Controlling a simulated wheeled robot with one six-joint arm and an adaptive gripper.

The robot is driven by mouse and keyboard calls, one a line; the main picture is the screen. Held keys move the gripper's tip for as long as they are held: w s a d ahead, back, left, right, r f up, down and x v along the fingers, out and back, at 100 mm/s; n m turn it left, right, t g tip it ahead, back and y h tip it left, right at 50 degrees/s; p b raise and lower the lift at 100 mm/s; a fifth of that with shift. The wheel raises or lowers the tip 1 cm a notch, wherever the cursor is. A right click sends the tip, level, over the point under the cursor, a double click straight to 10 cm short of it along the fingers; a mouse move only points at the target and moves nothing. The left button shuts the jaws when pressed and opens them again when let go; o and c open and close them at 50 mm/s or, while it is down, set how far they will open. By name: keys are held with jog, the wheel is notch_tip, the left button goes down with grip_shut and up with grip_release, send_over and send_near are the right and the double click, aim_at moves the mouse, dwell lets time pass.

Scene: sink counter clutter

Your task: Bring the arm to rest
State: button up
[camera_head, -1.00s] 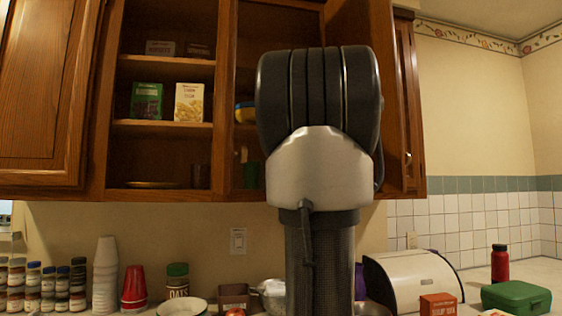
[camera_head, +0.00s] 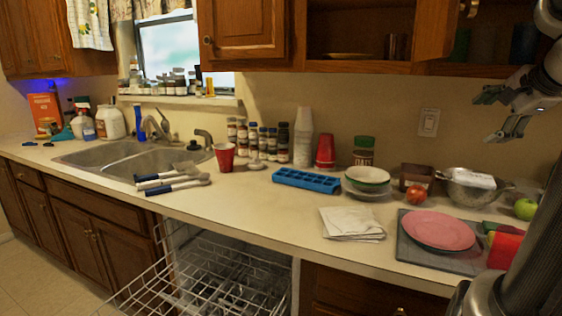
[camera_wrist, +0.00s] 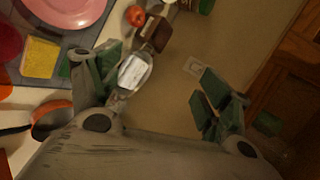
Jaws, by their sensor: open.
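My gripper (camera_head: 508,108) is in the upper right of the head view, above the counter and in front of the wall below the upper cabinets. Its fingers are spread apart with nothing between them. In the wrist view my gripper (camera_wrist: 165,92) also shows open and empty, with the wall and counter behind it. My arm runs down the right edge of the head view.
Below my gripper stand a metal bowl (camera_head: 468,187), an apple (camera_head: 416,194) and a pink plate (camera_head: 438,229) on a dark mat (camera_head: 412,253). An open cabinet (camera_head: 360,36) is nearby. The dishwasher rack (camera_head: 215,270) is pulled out.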

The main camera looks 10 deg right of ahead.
jog(key=s+a+f+n+g, duration=0.3)
jog(key=s+a+f+n, duration=0.3)
jog(key=a+n, duration=0.3)
jog(key=s+a+f+n+g+y, duration=0.1)
jog(key=s+a+f+n+g, duration=0.2)
jog(key=s+a+f+n, duration=0.4)
jog(key=a+f+n, duration=0.1)
jog(key=a+n, duration=0.2)
jog(key=shift+s+f, duration=0.1)
